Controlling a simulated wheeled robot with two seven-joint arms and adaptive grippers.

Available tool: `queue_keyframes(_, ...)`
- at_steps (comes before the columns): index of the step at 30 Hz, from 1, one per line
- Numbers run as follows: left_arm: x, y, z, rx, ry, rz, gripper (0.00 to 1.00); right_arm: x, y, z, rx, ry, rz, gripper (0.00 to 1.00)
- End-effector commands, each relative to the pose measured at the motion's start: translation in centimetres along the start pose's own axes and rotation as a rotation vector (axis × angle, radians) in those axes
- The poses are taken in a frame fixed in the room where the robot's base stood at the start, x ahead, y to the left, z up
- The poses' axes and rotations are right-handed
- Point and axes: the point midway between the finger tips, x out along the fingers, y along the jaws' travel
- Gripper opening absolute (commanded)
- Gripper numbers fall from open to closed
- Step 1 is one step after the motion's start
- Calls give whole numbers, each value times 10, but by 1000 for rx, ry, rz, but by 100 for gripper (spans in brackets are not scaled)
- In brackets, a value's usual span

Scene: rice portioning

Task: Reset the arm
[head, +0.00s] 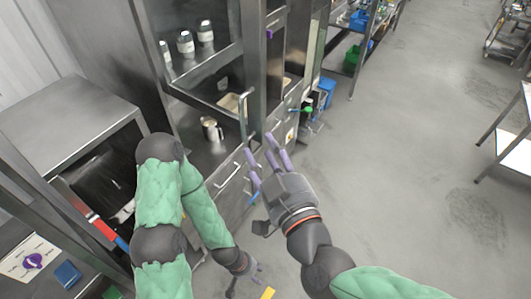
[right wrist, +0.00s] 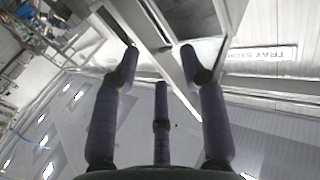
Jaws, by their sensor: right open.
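My right gripper (head: 268,158) reaches up from the lower right in the head view, with its purple-grey fingers spread and nothing between them. It appears in front of the steel cabinet's lower handles (head: 228,172); whether it touches them I cannot tell. The right wrist view shows the same gripper (right wrist: 160,65) open and empty, its three fingers apart. My left arm, in green padding, bends down in front of the cabinet. My left gripper (head: 250,274) is low near the bottom edge, small and partly hidden, so its finger opening is unclear.
A steel cabinet (head: 160,40) with a vertical door handle (head: 243,118) holds jars (head: 186,42) and a metal pitcher (head: 212,129). A steel-topped unit (head: 65,120) stands at left. A blue bin (head: 327,86) is behind. Open grey floor (head: 420,130) lies at right.

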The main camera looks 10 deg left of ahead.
Motion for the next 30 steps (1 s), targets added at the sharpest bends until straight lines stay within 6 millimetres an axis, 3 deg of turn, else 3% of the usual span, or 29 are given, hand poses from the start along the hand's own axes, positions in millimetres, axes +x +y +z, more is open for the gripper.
queue_keyframes(14,0,0,0,0,0,0,40,0,0,1,0,-2,0,43)
queue_keyframes(17,5,-2,0,0,0,0,40,4,3,13,-1,-19,6,43)
queue_keyframes(20,17,-6,-1,0,0,0,40,16,11,46,-2,-69,20,43)
queue_keyframes(23,35,-12,-1,0,0,0,40,31,25,98,4,-147,43,43)
queue_keyframes(30,78,-28,-3,0,0,0,40,57,66,242,54,-373,100,43)
